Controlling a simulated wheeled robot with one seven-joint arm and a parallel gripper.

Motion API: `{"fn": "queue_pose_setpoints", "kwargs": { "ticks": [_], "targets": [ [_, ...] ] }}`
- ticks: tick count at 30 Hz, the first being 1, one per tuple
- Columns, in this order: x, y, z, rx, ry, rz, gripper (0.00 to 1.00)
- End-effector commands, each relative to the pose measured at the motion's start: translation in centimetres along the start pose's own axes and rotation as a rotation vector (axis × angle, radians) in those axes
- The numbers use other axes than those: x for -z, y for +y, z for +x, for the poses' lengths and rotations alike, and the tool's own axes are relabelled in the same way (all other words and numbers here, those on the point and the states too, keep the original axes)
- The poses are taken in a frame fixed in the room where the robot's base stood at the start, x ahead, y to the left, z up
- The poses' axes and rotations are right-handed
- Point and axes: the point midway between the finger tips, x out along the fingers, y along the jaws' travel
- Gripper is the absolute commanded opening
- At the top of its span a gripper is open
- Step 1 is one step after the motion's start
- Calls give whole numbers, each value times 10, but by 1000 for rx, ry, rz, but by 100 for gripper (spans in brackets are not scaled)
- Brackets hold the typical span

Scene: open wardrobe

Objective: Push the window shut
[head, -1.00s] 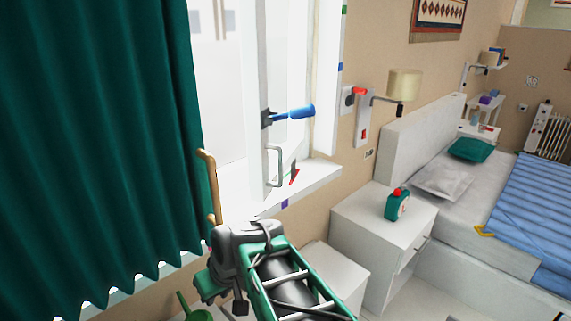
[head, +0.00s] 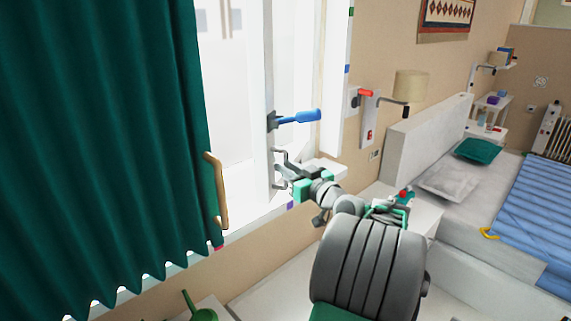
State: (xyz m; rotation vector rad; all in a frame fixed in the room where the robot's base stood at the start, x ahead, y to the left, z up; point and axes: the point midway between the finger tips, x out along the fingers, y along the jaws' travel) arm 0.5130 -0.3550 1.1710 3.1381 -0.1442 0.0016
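The window (head: 267,90) is a tall white-framed sash standing open, swung into the room. A blue lever handle (head: 298,117) sticks out from its edge, pointing right.
A green curtain (head: 100,150) with a wooden handle (head: 216,190) hangs at left. The white sill (head: 325,172) lies beneath the window. A wall lamp (head: 410,87), a nightstand (head: 425,215) with a green clock and a bed (head: 520,215) are at right.

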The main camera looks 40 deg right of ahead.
Motion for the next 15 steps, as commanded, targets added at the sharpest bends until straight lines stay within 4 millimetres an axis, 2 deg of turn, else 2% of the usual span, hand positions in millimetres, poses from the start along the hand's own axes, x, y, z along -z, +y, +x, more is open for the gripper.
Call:
{"fn": "queue_pose_setpoints", "kwargs": {
  "ticks": [3,9,15],
  "targets": [
    [0,-1,7,1,-1,1,23],
    [-1,0,7,0,-1,0,23],
    [-1,0,7,0,-1,0,7]
  ]
}}
